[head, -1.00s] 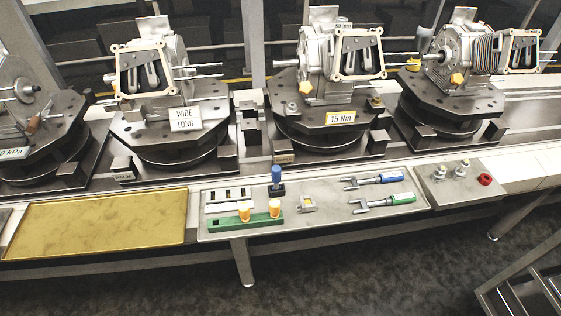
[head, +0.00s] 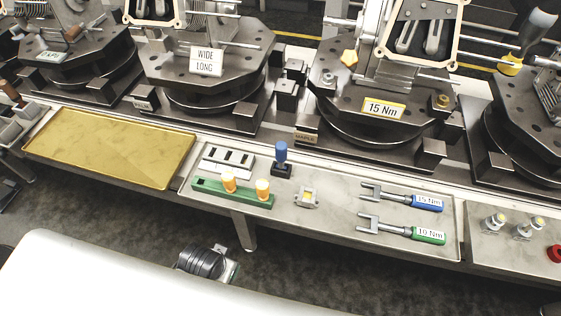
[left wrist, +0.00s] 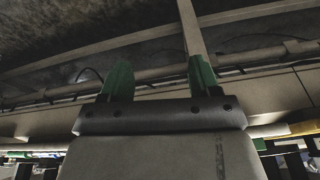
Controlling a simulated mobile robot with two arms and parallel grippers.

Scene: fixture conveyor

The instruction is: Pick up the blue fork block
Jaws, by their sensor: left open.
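A fork-ended tool with a blue handle (head: 427,204), labelled 15 Nm, lies flat on the grey bench tray (head: 325,228). Its two-pronged end points left. A separate blue-topped peg (head: 281,152) stands upright on a small black block behind the tray's middle. I cannot tell from the pictures which of these the task name means. My left gripper (left wrist: 160,82) is open and empty in the left wrist view, its two green fingers apart. It faces the underside of the conveyor and dark floor. No blue thing shows between its fingers. My right gripper is not in view.
A green-handled fork tool (head: 428,236), labelled 10 Nm, lies just in front of the blue one. A green holder (head: 207,187) with two orange-topped pegs and a small metal part (head: 306,198) share the tray. A gold tray (head: 110,150) is at left. Heavy fixtures stand behind.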

